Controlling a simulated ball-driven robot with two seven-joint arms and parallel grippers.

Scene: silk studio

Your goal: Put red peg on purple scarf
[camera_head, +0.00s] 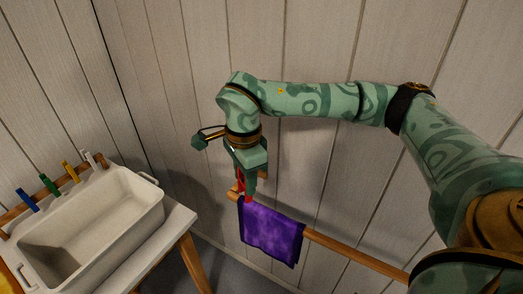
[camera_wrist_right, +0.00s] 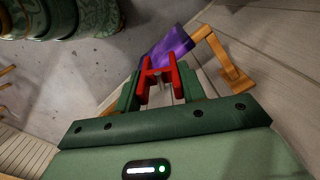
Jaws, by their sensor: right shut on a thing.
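The purple scarf (camera_head: 270,232) hangs over a wooden rail in the head view. It also shows beyond the fingers in the right wrist view (camera_wrist_right: 168,46). My right gripper (camera_head: 246,186) points down at the scarf's upper left corner. It is shut on the red peg (camera_wrist_right: 160,80), which lies between its two fingers (camera_wrist_right: 158,92) in the right wrist view. In the head view a little of the red peg (camera_head: 249,199) shows at the scarf's top edge. I cannot tell whether the peg grips the cloth. My left gripper is not in view.
The wooden rail (camera_head: 352,252) runs to the lower right along the plank wall; its bracket (camera_wrist_right: 225,62) is close to the gripper. A white basin (camera_head: 125,205) stands on a table at left. Blue (camera_head: 27,200), green (camera_head: 49,184), yellow (camera_head: 70,171) and white pegs (camera_head: 87,157) sit on a bar behind it.

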